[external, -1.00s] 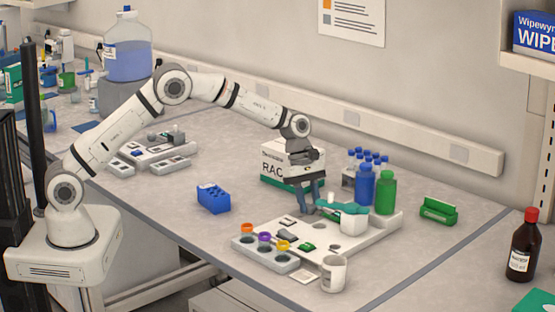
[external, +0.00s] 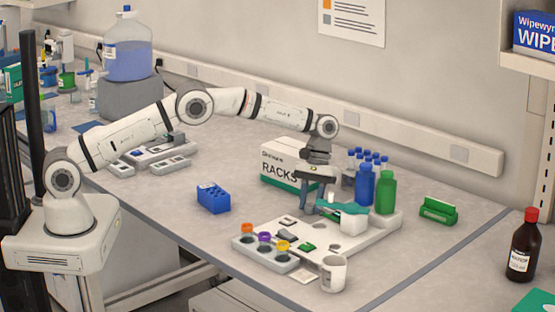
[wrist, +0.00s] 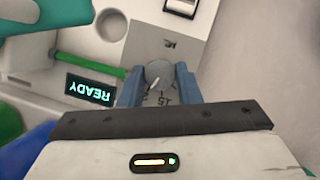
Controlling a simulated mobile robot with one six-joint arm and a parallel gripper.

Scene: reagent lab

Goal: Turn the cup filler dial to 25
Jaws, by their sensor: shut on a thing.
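The cup filler dial is a round grey knob (wrist: 159,74) on a grey plate with printed marks. In the wrist view, the two blue fingers of my gripper (wrist: 157,84) are shut on it, one on each side. The white pointer line on the knob shows, but the scale numbers are partly covered and I cannot read the setting. A dark display (wrist: 89,90) beside it reads READY in cyan. In the external view, my gripper (external: 314,207) points down at the back of the white panel (external: 372,240); the knob is hidden there.
A blue bottle (external: 365,186) and a green bottle (external: 385,193) stand close right of my gripper. A RACKS box (external: 284,166) is behind it. A white cup (external: 334,274) stands at the panel's front. A blue block (external: 213,198) lies left, with bare bench around it.

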